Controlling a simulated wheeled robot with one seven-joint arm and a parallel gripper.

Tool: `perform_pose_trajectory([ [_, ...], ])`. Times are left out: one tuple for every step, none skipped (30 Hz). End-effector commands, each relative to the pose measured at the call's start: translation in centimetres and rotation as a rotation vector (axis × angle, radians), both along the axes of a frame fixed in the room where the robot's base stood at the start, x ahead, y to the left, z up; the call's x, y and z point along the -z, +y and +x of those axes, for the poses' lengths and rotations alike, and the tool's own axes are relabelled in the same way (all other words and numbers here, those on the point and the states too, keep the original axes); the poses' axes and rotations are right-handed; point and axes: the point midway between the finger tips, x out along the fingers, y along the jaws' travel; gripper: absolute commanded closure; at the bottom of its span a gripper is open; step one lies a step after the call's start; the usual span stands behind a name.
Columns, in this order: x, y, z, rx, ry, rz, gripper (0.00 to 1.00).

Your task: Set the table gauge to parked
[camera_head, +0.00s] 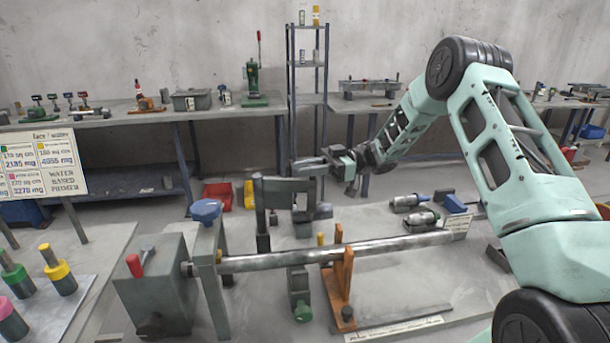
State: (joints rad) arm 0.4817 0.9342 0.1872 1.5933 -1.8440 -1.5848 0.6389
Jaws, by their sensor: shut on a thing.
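My gripper (312,164) reaches in from the right, its fingers pointing left above the long steel shaft (290,259). It is shut on the top of a dark grey bracket (291,192) with a flat plate and a short stem, which looks like the table gauge. The exact contact is small and partly hidden by the fingers. A dark upright post (260,210) stands at the bracket's left end; I cannot tell whether they are joined. I see no marking that reads "parked".
The shaft runs from a grey housing (155,290) with a red knob to the right, past an orange bracket (341,280). A blue knob (206,211) tops the left support. Grey cylinders (408,202) lie behind it. A sign board (40,163) stands at left.

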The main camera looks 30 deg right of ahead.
Motion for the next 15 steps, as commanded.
perform_pose_trajectory([
  [0.1, -0.3, 0.4, 0.005, -0.003, -0.001, 1.00],
  [0.1, -0.4, 0.6, 0.006, -0.003, -0.001, 1.00],
  [0.1, -0.5, 0.8, 0.006, -0.003, -0.001, 1.00],
  [0.1, -0.6, 0.9, 0.005, -0.002, 0.000, 1.00],
  [0.1, -0.6, 1.1, 0.005, -0.002, 0.000, 1.00],
  [0.1, -0.7, 1.2, 0.005, -0.002, 0.000, 1.00],
  [0.0, -0.7, 1.3, 0.005, -0.002, 0.000, 1.00],
  [0.0, -0.8, 1.4, 0.005, -0.002, 0.000, 1.00],
  [0.0, -0.8, 1.6, 0.005, -0.003, 0.000, 1.00],
  [0.0, -0.8, 1.7, 0.005, -0.003, -0.001, 1.00],
  [0.0, -0.9, 1.7, 0.005, -0.003, -0.001, 1.00],
  [0.0, -0.9, 1.8, 0.006, -0.003, -0.001, 1.00],
  [0.0, -0.9, 1.9, 0.006, -0.003, -0.001, 1.00],
  [0.0, -0.9, 1.9, 0.006, -0.002, -0.001, 1.00],
  [0.0, -1.0, 2.0, 0.006, -0.002, 0.000, 1.00],
])
